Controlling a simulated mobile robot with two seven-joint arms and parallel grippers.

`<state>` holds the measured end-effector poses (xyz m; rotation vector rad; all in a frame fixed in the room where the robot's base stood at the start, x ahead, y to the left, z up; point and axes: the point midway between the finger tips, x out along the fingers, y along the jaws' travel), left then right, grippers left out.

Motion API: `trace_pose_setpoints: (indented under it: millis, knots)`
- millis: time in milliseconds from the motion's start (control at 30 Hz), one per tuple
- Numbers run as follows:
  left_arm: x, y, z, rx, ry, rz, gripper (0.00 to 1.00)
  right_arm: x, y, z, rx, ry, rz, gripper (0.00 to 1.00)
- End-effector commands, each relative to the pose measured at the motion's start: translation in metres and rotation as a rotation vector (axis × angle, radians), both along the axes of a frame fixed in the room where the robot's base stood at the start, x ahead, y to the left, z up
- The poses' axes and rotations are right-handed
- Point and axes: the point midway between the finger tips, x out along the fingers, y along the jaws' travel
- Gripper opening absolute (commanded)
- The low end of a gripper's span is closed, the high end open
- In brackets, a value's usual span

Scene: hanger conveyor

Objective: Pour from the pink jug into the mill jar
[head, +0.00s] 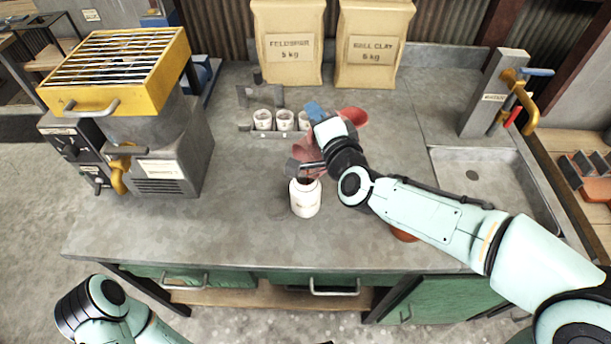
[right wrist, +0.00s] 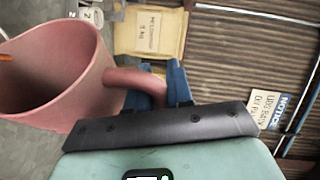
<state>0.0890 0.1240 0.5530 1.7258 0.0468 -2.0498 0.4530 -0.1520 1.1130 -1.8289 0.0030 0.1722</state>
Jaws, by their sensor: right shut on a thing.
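The pink jug (head: 308,152) is held over the worktop just behind the mill jar, and looks tilted. My right wrist and gripper hide much of it. The white mill jar (head: 305,198) stands upright on the worktop with a dark open mouth. My right gripper (right wrist: 162,85) is shut on the jug's handle.
A rack with white cups (head: 284,122) and a reddish bowl (head: 353,116) are behind the jug. Two paper bags (head: 288,40) stand at the back. A yellow-topped machine (head: 130,65) is on the left, a sink (head: 480,178) on the right. The front left worktop is clear.

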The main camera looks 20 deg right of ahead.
Motion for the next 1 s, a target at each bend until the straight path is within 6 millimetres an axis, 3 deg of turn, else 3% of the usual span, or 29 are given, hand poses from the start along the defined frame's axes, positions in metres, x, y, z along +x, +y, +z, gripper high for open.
trace_pose_setpoints:
  millis: [267, 600, 1000]
  knots:
    - [0.000, 0.000, 0.001, 0.000, 0.000, 0.000, 1.00, -0.002, 0.003, 0.003, -0.026, -0.016, 0.000, 0.00]
    - [-0.001, 0.000, -0.003, 0.000, 0.001, 0.000, 1.00, 0.021, -0.038, 0.011, 0.301, 0.157, -0.003, 0.00]
    - [-0.001, 0.000, -0.003, 0.000, 0.001, 0.000, 1.00, 0.024, -0.045, 0.012, 0.367, 0.195, -0.001, 0.00]
